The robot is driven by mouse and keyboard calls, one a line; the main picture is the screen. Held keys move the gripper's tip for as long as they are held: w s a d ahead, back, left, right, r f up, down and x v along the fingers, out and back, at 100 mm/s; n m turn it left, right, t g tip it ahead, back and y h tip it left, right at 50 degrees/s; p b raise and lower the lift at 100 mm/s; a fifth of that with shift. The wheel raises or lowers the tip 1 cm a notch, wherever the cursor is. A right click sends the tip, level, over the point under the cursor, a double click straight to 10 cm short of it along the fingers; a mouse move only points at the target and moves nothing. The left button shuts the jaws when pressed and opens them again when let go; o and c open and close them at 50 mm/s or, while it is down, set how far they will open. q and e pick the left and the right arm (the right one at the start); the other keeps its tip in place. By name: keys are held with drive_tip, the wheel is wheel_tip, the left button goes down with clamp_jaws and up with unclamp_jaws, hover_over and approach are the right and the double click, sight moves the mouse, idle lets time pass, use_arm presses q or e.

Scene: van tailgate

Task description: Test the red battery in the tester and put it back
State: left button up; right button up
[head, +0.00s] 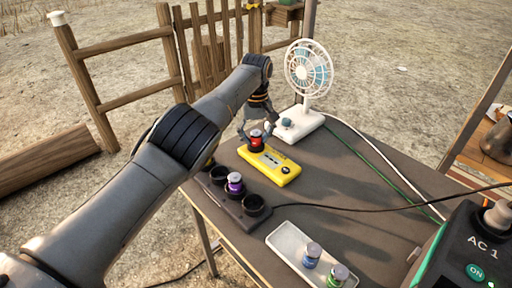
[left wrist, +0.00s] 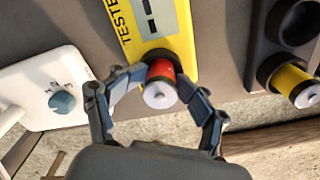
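The red battery (head: 255,138) stands upright at the far end of the yellow tester (head: 272,166). In the left wrist view the red battery (left wrist: 161,84) has a pale metal top, and the tester (left wrist: 180,45) shows dark marks on its display. My left gripper (head: 256,131) reaches down over the battery. In the left wrist view its two fingertips (left wrist: 162,76) press in on either side of the battery. The dark battery holder (head: 233,203) beside the tester has a purple battery (head: 235,182) and empty cups. My right gripper is out of view.
A white fan (head: 300,122) stands just behind the tester. A yellow battery (left wrist: 296,84) sits in the holder. A power unit (head: 468,250) is at right; cables cross the table.

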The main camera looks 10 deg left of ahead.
use_arm(q)
drive_tip(key=shift+f, duration=0.2)
drive_tip(key=shift+r, duration=4.15)
drive_tip(key=shift+r, duration=0.15)
